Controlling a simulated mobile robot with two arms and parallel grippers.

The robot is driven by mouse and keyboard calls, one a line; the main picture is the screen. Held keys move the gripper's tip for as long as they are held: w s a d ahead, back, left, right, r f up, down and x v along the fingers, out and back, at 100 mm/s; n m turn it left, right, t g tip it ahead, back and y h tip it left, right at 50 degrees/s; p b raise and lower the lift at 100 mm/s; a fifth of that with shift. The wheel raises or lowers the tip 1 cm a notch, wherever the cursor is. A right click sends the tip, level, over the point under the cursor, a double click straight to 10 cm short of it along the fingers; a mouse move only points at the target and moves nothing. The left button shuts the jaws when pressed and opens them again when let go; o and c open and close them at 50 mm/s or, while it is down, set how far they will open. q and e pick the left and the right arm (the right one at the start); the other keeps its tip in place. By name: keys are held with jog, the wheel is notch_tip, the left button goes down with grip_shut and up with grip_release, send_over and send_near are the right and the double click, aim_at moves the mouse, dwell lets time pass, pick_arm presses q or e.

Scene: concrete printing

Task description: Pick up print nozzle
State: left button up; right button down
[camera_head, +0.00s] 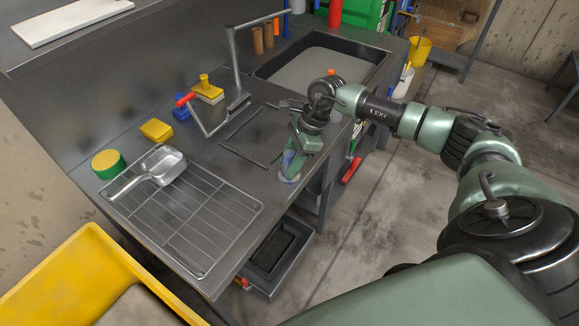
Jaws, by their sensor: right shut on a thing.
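My right arm reaches in from the right over the dark metal worktop (232,190). My right gripper (290,156) points down near the front edge of the worktop, right of the square frame outline. It is shut on a small blue and grey piece, which I take to be the print nozzle (288,164). The gripper hides part of the nozzle. Its lower end is at or just above the worktop; I cannot tell if it touches. My left gripper is not in view.
A wire rack (190,228) with a metal scoop (151,172) lies to the left. A red-handled bent metal tool (207,120), yellow floats (157,129) and a green-yellow round tub (108,164) stand behind. A sink basin (325,67) is at the back right.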

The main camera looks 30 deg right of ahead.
jog(key=shift+r, duration=0.15)
jog(key=shift+w+r, duration=0.1)
jog(key=shift+r, duration=0.55)
notch_tip(320, 180, up, 19)
jog(key=b, duration=0.2)
jog(key=shift+f+b, duration=0.2)
jog(key=shift+b, duration=0.15)
